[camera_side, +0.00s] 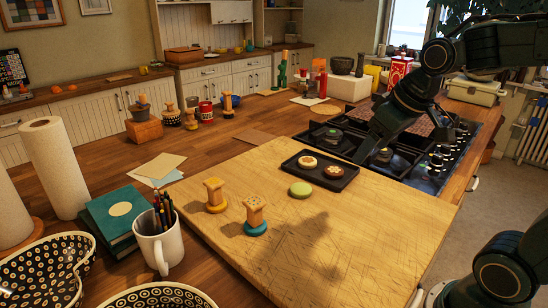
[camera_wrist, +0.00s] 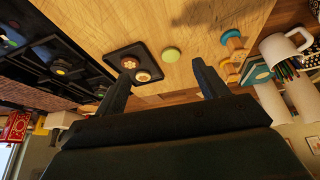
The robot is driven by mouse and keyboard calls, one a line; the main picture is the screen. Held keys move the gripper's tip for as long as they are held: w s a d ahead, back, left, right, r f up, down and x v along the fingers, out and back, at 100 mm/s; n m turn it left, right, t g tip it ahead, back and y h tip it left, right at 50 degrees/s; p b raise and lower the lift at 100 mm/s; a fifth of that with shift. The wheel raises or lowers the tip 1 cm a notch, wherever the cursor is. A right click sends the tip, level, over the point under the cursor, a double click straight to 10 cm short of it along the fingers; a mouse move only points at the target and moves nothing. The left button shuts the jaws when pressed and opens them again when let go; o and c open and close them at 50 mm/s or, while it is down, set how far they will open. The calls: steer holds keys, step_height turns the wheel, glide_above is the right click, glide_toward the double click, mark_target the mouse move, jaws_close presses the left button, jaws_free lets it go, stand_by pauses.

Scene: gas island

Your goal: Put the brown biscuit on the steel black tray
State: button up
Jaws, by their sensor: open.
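The black tray (camera_side: 318,183) lies on the pale wooden board beside the hob; it also shows in the wrist view (camera_wrist: 118,52). The brown biscuit (camera_side: 333,172) with a pale topping rests on the tray's right part; it also shows in the wrist view (camera_wrist: 129,62). A cream-topped biscuit (camera_side: 307,161) sits beside it on the tray. A green biscuit (camera_side: 300,189) lies on the board just in front of the tray. My gripper (camera_wrist: 160,70) is open and empty, with its fingers spread apart. In the side view my gripper (camera_side: 364,155) hangs near the tray's back right edge.
Two wooden spool-like pieces, one with a yellow base (camera_side: 215,195) and one with a teal base (camera_side: 255,216), stand left on the board. A white mug of pencils (camera_side: 160,245) stands front left. The black hob (camera_side: 435,165) lies right. The board's front is clear.

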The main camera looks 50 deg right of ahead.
steer(key=s+a, duration=0.4)
steer(key=s, duration=0.5)
steer(key=shift+s+a+f+n+t+y, duration=0.3)
steer(key=shift+s+a+f, duration=0.1)
